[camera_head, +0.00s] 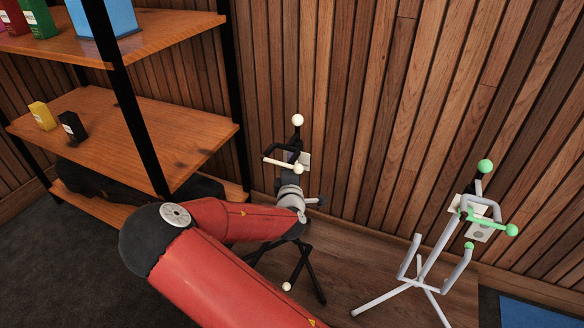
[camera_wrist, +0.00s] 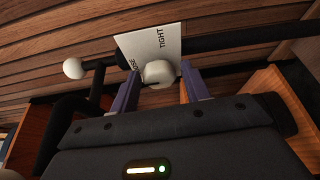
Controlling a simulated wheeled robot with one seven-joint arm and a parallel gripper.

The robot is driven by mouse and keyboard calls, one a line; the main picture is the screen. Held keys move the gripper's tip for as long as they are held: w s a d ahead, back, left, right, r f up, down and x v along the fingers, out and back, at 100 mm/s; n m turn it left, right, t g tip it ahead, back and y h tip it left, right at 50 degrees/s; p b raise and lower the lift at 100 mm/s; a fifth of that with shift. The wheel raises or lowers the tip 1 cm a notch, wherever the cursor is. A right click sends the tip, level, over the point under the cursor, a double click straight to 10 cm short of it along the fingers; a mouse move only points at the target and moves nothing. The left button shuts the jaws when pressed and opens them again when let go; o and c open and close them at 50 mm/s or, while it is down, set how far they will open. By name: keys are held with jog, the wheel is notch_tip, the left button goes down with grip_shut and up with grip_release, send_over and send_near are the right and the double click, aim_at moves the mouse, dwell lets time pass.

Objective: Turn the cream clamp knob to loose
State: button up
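The cream clamp knob (camera_wrist: 158,73) is a round ball in the wrist view, in front of a white card (camera_wrist: 150,43) marked TIGHT, with a partly hidden word ending in OSE at its left. In the head view the knob (camera_head: 299,168) is at the end of a cream bar on a black stand (camera_head: 305,262). My gripper (camera_wrist: 160,84) has its two fingers apart, one on each side of the knob. A narrow gap seems to show at the right finger. In the head view my wrist hides the fingertips.
A second cream ball (camera_wrist: 73,68) tops the black stand. A grey stand (camera_head: 427,262) with green knobs (camera_head: 485,166) stands to the right. A wooden shelf unit (camera_head: 150,128) is at the left. A slatted wooden wall (camera_head: 385,110) is close behind.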

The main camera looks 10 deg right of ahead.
jog(key=shift+o, duration=0.5)
jog(key=v, duration=0.7)
jog(key=shift+s, duration=0.4)
jog(key=shift+a, duration=0.1)
